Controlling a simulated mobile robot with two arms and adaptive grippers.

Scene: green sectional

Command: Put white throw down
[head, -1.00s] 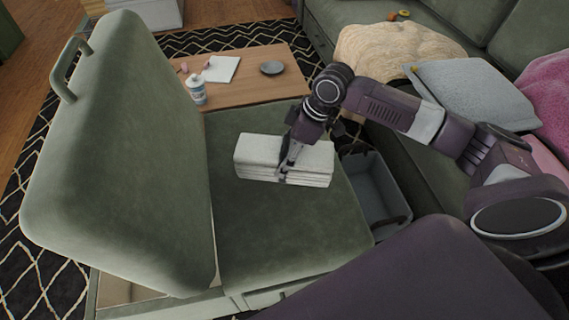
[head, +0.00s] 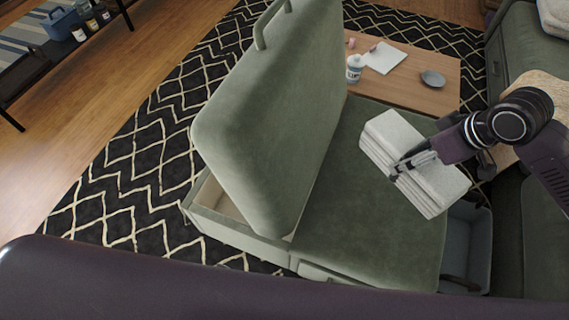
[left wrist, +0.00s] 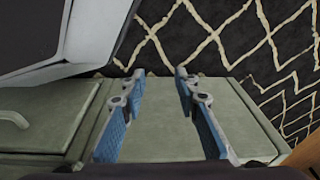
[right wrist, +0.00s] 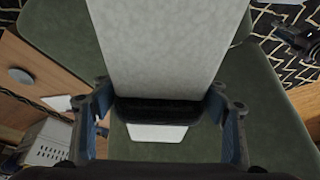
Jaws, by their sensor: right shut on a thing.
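The white throw (head: 437,183) is a thick folded stack over the green seat cushion (head: 375,235) in the head view. I cannot tell whether the throw touches the cushion. My left gripper (left wrist: 160,85) shows only in the left wrist view. Its two fingers are apart, with nothing between them, above a green panel.
A green lid (head: 270,120) with a handle stands raised over an open compartment (head: 222,200). A grey bin (head: 466,245) stands right of the cushion. A wooden table (head: 425,70) behind holds a white bottle (head: 354,68), paper (head: 385,58) and a dark dish (head: 432,78).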

